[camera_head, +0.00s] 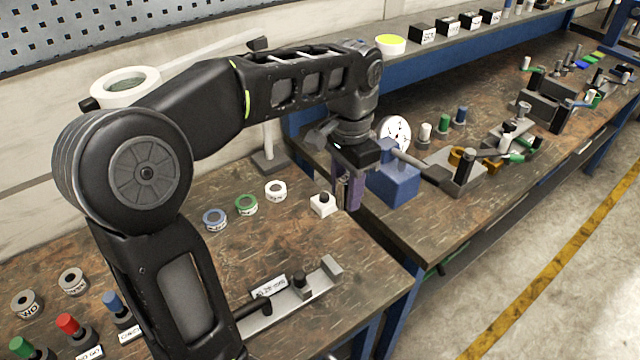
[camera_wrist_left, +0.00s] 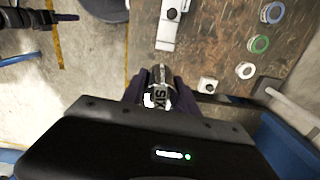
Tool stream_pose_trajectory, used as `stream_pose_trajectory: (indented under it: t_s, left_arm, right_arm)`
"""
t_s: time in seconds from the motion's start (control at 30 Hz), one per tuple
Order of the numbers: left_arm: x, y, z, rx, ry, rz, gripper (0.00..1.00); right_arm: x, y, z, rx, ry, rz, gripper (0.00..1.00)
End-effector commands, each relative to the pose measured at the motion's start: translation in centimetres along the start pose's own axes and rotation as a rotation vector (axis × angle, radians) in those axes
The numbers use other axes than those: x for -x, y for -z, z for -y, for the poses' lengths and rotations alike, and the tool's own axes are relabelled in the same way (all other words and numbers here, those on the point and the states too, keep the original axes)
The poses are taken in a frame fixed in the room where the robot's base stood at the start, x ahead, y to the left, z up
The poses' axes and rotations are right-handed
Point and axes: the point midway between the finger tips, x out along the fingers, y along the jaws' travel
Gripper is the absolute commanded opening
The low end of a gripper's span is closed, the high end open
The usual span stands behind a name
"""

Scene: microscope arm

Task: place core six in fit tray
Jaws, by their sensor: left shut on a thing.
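In the left wrist view the fingers (camera_wrist_left: 158,88) are shut on core six (camera_wrist_left: 159,98), a small grey and white piece lettered "SIX". In the head view the fingers and arm hide the core. A long grey tray (camera_head: 318,284) with a white label and a dark-topped post lies at the bench front; I cannot read whether it is the fit tray. It also shows in the left wrist view (camera_wrist_left: 167,45). My right gripper is not clearly seen.
The white block (camera_head: 322,205) stands close to my left fingers. Blue (camera_head: 215,218), green (camera_head: 246,204) and white (camera_head: 276,190) rings lie behind it. A blue block fixture (camera_head: 393,186) stands right of the gripper. Bare bench lies between rings and grey tray.

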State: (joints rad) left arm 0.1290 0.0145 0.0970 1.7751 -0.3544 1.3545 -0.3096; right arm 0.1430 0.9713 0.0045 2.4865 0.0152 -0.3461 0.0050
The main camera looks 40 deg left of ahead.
Motion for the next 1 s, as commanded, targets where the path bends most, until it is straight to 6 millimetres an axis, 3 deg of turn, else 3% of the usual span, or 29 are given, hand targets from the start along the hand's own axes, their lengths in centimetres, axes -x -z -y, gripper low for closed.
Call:
stream_pose_trajectory:
  t_s: [0.03, 0.2, 0.4, 0.73, 0.87, 1.0]
  left_arm:
    - [-1.7, 1.9, -0.7, 0.033, -0.003, 0.002, 0.00]
    - [-6.2, 7.7, -3.4, 0.196, -0.001, 0.004, 0.00]
    - [-9.7, 11.7, -6.0, 0.328, 0.004, 0.000, 0.00]
    - [-10.1, 12.3, -6.4, 0.356, 0.006, -0.002, 0.00]
    - [-10.1, 12.3, -6.4, 0.356, 0.005, -0.002, 0.00]
    - [-10.1, 12.2, -6.4, 0.355, 0.005, -0.002, 0.00]
  right_arm:
    - [-0.6, 0.0, -0.2, 0.000, 0.001, -0.001, 0.47]
    - [-1.5, 0.1, -0.4, 0.002, 0.005, -0.005, 0.47]
    - [-2.0, 0.1, -0.5, 0.004, 0.007, -0.007, 0.47]
    - [-2.0, 0.1, -0.4, 0.004, 0.008, -0.007, 0.47]
    - [-2.0, 0.1, -0.4, 0.004, 0.008, -0.007, 0.36]
    - [-2.0, 0.2, -0.4, 0.004, 0.008, -0.008, 0.36]
